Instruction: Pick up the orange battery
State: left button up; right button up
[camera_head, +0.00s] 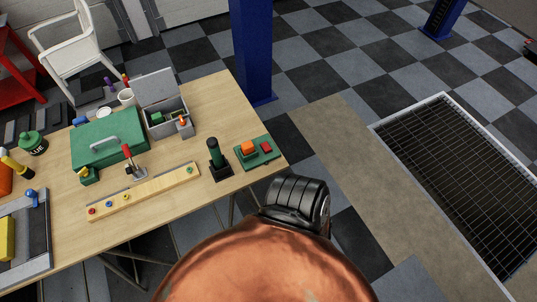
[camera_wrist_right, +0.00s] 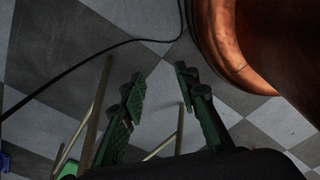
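An orange block (camera_head: 248,147), which looks like the orange battery, sits on a small green base (camera_head: 263,158) near the right end of the wooden table in the head view. A small red piece (camera_head: 266,147) is beside it on the same base. My right gripper (camera_wrist_right: 158,88) shows in the right wrist view with its two green-padded fingers spread apart and nothing between them. Below it are checkered floor and table legs, and the battery is not in that view. My left gripper is not in view.
A black-green cylinder (camera_head: 214,151) stands upright on a dark base just left of the green base. A wooden strip (camera_head: 143,192), a green case (camera_head: 107,138) and a grey open box (camera_head: 160,92) lie further left. A blue post (camera_head: 251,50) rises behind the table.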

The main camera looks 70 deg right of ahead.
aim_at(247, 148)
jog(key=k, duration=0.35)
jog(key=z, duration=0.85)
